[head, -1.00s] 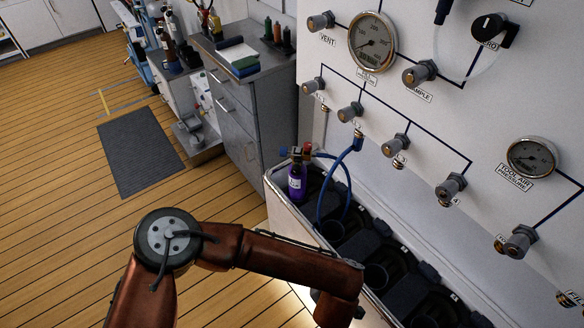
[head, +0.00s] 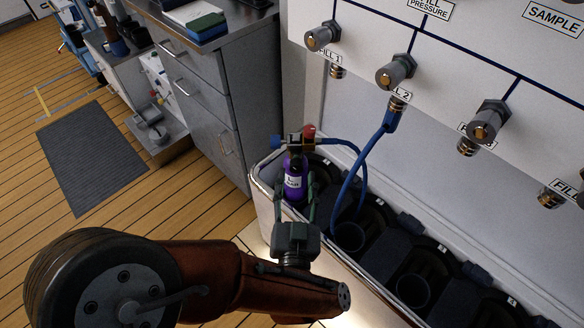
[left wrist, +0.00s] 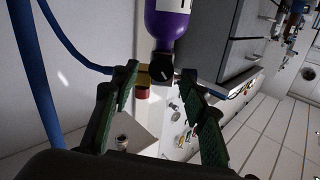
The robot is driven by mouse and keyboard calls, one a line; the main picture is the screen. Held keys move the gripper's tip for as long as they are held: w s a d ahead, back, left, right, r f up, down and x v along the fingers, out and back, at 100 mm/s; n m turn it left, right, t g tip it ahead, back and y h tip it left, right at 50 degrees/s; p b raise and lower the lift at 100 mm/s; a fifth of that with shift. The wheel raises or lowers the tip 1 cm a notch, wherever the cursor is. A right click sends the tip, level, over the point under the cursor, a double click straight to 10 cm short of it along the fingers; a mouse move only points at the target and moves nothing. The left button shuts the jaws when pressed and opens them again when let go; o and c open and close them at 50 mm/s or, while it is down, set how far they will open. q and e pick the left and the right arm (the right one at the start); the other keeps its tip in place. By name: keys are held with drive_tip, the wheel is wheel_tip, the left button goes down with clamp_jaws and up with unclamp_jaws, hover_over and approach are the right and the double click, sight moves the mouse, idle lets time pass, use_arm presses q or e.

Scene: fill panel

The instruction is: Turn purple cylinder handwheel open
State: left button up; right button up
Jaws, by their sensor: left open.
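The purple cylinder (head: 294,186) stands upright in the near-left end of the rack. Its valve (head: 293,143) carries a red knob (head: 309,131) and a blue fitting at the left. In the left wrist view the purple cylinder (left wrist: 168,24) hangs from the top edge, with a round black knob (left wrist: 163,67) and a red knob (left wrist: 141,92) below it. I cannot tell surely which knob is the handwheel. My left gripper (head: 297,190) is open and empty, its green fingers pointing at the cylinder's top. In the wrist view its fingertips (left wrist: 160,76) lie either side of the black knob, contact unclear.
A blue hose (head: 349,182) loops from the valve to the panel's fill 2 fitting. The rack (head: 262,199) has several empty dark wells to the right. The white panel (head: 450,120) with knobs stands behind. A grey cabinet (head: 196,113) is at the left.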

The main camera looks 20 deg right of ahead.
sight(297, 170)
use_arm(q)
drive_tip(key=shift+b+x, duration=0.55)
drive_tip(key=shift+x, duration=1.15)
drive_tip(key=shift+c, duration=0.2)
clamp_jaws()
